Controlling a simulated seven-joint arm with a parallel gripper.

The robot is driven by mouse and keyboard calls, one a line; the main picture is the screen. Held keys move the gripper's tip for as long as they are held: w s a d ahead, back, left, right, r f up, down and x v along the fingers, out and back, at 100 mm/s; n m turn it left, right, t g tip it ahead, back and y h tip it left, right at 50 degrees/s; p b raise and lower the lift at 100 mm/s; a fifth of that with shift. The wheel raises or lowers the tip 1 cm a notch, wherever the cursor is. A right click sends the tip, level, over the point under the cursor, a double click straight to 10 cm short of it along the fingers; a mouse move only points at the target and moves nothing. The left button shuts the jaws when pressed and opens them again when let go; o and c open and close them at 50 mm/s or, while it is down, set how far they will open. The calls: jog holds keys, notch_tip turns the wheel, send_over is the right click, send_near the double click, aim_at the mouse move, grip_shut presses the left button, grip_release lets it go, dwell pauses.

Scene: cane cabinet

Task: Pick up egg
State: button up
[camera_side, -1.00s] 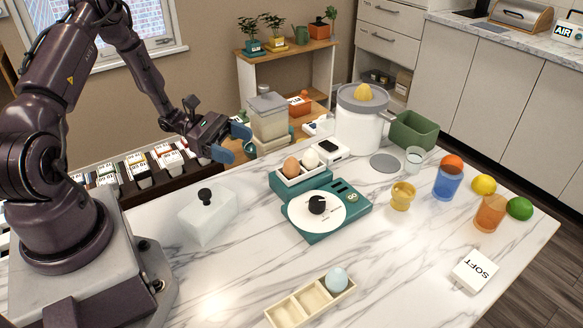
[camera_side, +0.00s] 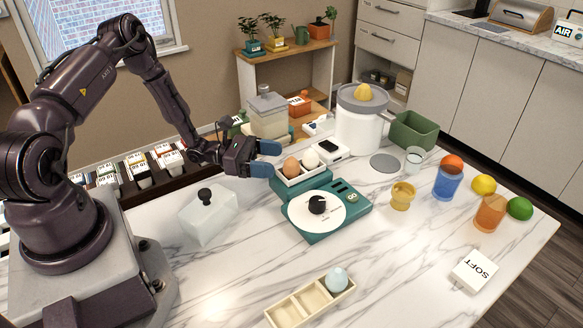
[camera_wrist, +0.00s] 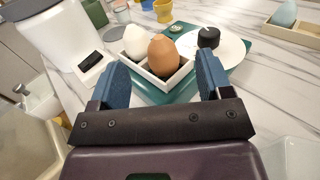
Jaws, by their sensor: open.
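A brown egg (camera_side: 291,165) and a white egg (camera_side: 310,158) stand side by side in a white tray (camera_side: 303,179) on the teal scale (camera_side: 327,210). The wrist view shows the brown egg (camera_wrist: 163,53) nearer and the white egg (camera_wrist: 136,41) behind it to the left. A pale blue egg (camera_side: 337,278) sits in the end compartment of a cream wooden tray (camera_side: 291,306) at the front. My gripper (camera_side: 266,159) is open and empty, just left of the brown egg. In the wrist view its blue fingers (camera_wrist: 162,84) lie left and right of the brown egg, short of it.
A white butter dish (camera_side: 208,215) with a black knob stands near my arm. A juicer (camera_side: 360,125), a glass jar (camera_side: 268,115) and a small white box (camera_side: 330,150) stand behind the scale. Cups and fruit are at the right.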

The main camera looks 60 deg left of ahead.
jog(key=shift+x, duration=1.8)
jog(key=shift+f, duration=0.15)
jog(key=c, duration=1)
jog(key=shift+r, duration=0.35)
notch_tip(320, 180, up, 2)
jog(key=shift+r, duration=0.15)
jog(key=s+r, duration=0.3)
jog(key=s, duration=0.1)
jog(key=s+d+r, duration=0.1)
jog(key=s+r, duration=0.2)
jog(key=s, duration=0.2)
jog(key=s+d+r, duration=0.1)
jog(key=s+r, duration=0.3)
jog(key=shift+s+d, duration=0.25)
jog(key=shift+s, duration=0.15)
